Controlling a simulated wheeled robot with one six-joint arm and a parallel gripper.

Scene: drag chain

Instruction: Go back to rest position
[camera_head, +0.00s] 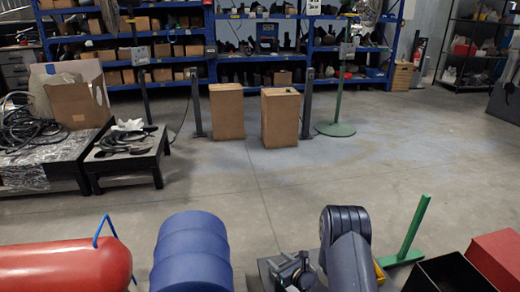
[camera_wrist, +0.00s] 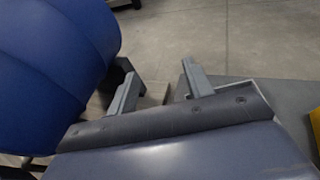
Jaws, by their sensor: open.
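My gripper (camera_wrist: 160,72) is open in the wrist view, its two grey fingers apart with nothing seen between them. Bare concrete floor (camera_wrist: 215,35) shows beyond the fingertips. A large blue barrel (camera_wrist: 50,75) fills the left of that view, close beside the left finger; I cannot tell whether they touch. In the head view the blue barrel (camera_head: 190,255) lies at the bottom, left of my arm. My arm's grey links stand at the bottom centre right. I cannot clearly make out the fingers in the head view.
A red cylinder (camera_head: 65,268) lies left of the barrel. A green stand (camera_head: 408,238), a black box (camera_head: 448,275) and a red box (camera_head: 498,258) are at the right. Two cardboard boxes (camera_head: 227,112) (camera_head: 281,118) stand before blue shelves (camera_head: 210,35). The mid floor is clear.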

